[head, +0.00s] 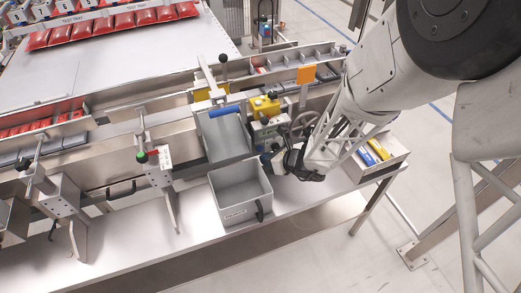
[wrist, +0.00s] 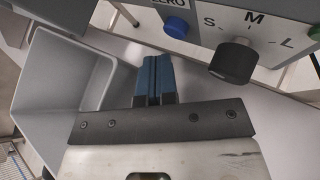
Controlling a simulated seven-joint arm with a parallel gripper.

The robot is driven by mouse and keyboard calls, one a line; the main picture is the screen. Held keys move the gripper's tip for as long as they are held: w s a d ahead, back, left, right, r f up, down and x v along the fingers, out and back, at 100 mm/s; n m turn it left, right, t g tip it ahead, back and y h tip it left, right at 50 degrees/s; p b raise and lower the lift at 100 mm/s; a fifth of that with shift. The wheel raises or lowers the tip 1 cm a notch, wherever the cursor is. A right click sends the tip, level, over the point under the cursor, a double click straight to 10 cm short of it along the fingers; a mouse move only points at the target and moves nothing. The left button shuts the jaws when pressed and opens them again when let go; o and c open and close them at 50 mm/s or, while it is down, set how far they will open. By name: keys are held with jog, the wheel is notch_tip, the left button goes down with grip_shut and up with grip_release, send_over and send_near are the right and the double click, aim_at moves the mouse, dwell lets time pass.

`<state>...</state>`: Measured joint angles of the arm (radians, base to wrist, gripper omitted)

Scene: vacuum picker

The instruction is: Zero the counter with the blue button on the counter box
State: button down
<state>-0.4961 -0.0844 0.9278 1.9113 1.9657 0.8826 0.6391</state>
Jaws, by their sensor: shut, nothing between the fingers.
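The blue button (wrist: 176,27) sticks out from the grey face of the counter box (wrist: 205,14), under a partly cut-off label that seems to read ZERO. To its right a black knob (wrist: 232,60) sits under the letters S, M and L. In the head view the counter box (head: 268,131) stands just behind my gripper (head: 269,158), which hides part of it. In the wrist view my gripper (wrist: 154,62) has its two blue fingers together and empty. The fingertips are below and slightly left of the blue button in the picture, with a gap visible.
A grey open bin (head: 238,188) stands on the bench left of my gripper and also fills the left of the wrist view (wrist: 65,75). A green button (wrist: 315,32) is at the box's right edge. A handwheel (head: 304,122) and a box with yellow and blue packs (head: 375,151) are nearby.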

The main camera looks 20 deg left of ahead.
jog(key=shift+s, duration=0.1)
jog(key=shift+s+d, duration=1.7)
jog(key=shift+d, duration=0.05)
jog(key=shift+r, duration=0.1)
jog(key=s+d+r+n+g+h, duration=0.1)
jog(key=s+d+r+n, duration=0.1)
jog(key=d+r+n, duration=0.55)
jog(key=s+d+r+n+g+h, duration=0.15)
jog(key=d+r+n, duration=0.3)
jog(key=r, duration=0.65)
jog(key=s+d+r+n+t+h, duration=0.1)
jog(key=s+d+r+n+h, duration=0.2)
jog(key=d, duration=0.5)
jog(key=s+d+r+n+t+h, duration=0.1)
jog(key=s+d+r+n+h, duration=0.2)
jog(key=s+d+r, duration=0.2)
jog(key=s+d+r+n+t+h, duration=0.1)
jog(key=s+d+r+n+h, duration=0.3)
jog(key=d, duration=0.9)
notch_tip(320, 180, up, 3)
jog(key=shift+s+f, duration=0.1)
jog(key=shift+s, duration=0.25)
